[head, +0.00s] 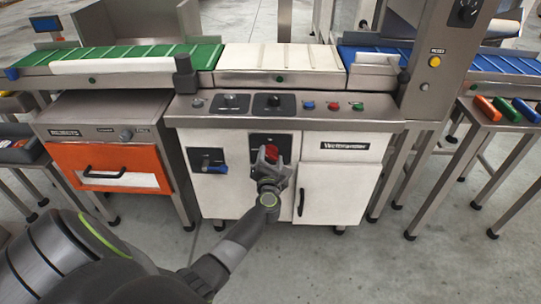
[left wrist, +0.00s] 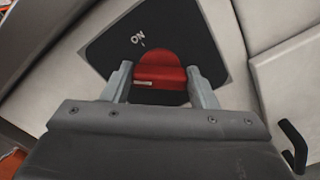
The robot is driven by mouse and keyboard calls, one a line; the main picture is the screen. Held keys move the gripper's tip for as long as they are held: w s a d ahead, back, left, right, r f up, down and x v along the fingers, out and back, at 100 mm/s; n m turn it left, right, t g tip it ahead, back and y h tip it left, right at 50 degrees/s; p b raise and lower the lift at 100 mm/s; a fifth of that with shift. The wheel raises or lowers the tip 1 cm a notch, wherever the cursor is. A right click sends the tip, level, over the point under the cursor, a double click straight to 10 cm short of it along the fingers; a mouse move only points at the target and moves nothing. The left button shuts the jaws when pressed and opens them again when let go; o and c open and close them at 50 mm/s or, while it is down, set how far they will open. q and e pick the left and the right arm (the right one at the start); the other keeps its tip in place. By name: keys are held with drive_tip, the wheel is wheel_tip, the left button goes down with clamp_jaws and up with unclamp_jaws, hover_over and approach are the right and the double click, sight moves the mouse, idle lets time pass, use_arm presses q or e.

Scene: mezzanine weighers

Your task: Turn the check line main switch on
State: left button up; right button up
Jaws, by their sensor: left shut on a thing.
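The main switch is a red rotary knob (head: 271,152) on a black plate (head: 283,139) in the front of the white cabinet. In the left wrist view the red knob (left wrist: 160,76) has a raised grip, and the white word ON with a short tick stands on the black plate (left wrist: 108,50) above and left of it. My left gripper (head: 271,158) is shut on the knob, one finger at each side. My right gripper is not in view.
A dark blue-handled switch (head: 207,160) sits left of the knob. A white door (head: 338,193) with a black handle is to the right. Above is a sloping control panel (head: 310,116) with knobs and coloured buttons. An orange-fronted drawer (head: 108,165) is at left.

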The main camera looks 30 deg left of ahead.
use_arm(q)
drive_tip(key=shift+r+m+p, duration=0.2)
drive_tip(key=shift+m+p, duration=0.65)
drive_tip(key=shift+m, duration=0.05)
drive_tip(key=m+p, duration=0.2)
drive_tip(key=shift+d+m, duration=0.1)
drive_tip(key=shift+m, duration=0.3)
drive_tip(key=m+p, duration=0.1)
drive_tip(key=m, duration=0.2)
drive_tip(key=m+p, duration=0.1)
drive_tip(key=shift+f+p, duration=0.25)
drive_tip(key=shift+p, duration=0.1)
drive_tip(key=shift+f+m+p, duration=0.1)
drive_tip(key=shift+m+p, duration=0.2)
drive_tip(key=shift+m, duration=0.6)
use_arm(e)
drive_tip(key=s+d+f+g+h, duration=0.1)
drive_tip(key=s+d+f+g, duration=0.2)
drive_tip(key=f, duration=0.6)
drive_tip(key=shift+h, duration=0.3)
use_arm(q)
drive_tip(key=o, duration=1)
drive_tip(key=shift+w, duration=0.1)
drive_tip(key=shift+d, duration=0.1)
